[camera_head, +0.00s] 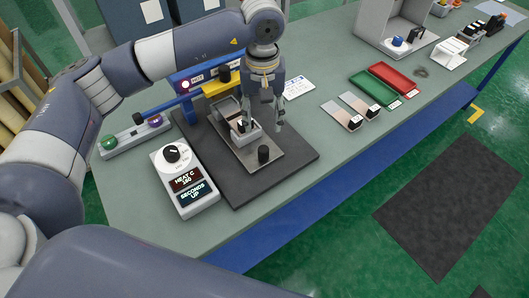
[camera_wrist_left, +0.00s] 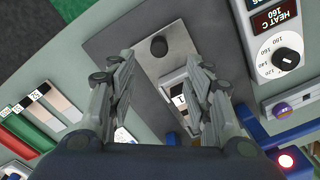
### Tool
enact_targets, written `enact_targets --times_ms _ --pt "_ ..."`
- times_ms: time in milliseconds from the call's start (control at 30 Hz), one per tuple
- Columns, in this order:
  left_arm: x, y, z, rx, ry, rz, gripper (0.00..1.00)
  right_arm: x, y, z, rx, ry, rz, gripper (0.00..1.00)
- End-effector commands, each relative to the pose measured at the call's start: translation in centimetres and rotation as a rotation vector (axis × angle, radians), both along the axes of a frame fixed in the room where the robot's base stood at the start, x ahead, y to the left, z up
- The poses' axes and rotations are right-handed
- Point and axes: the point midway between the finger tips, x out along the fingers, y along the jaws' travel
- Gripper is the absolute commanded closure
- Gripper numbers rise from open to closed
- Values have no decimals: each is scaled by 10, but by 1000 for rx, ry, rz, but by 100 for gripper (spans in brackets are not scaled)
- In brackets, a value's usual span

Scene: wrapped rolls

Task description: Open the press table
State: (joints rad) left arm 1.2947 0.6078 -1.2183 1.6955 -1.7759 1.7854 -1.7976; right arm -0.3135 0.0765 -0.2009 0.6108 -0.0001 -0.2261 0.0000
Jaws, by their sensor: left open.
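The press table is a light metal plate (camera_head: 284,152) on a dark base (camera_head: 300,160), with a black knob (camera_head: 263,154) near its front end. In the left wrist view, the plate (camera_wrist_left: 180,45) and knob (camera_wrist_left: 158,46) show between and beyond the fingers. A small pale block (camera_head: 247,137) sits on the plate behind the knob. My left gripper (camera_head: 263,125) is open and empty above the plate, its fingers pointing down, behind the knob and apart from it. The left wrist view shows both its fingers (camera_wrist_left: 165,68) spread wide. My right gripper is not in view.
A control box (camera_head: 185,181) with dial and displays stands left of the base. A blue and yellow press frame (camera_head: 217,84) rises behind. Sample strips (camera_head: 352,112), a green tray (camera_head: 375,88) and a red tray (camera_head: 395,77) lie right. The bench front is clear.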

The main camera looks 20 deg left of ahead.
Motion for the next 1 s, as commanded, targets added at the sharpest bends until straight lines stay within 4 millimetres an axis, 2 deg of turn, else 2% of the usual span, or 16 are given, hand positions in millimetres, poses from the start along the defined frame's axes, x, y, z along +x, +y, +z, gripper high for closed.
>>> enact_targets --times_ms 33,167,367,467,800,1000 --pt "0 0 -13 0 0 0 54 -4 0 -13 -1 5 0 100" --pt "0 0 -23 0 0 1 54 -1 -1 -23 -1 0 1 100" --pt "0 0 -36 0 3 2 54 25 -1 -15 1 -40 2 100" --pt "-1 0 -52 0 5 2 54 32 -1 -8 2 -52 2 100" --pt "-1 0 -112 0 3 2 54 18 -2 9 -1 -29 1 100" --pt "0 0 -129 1 1 1 54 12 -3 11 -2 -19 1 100"
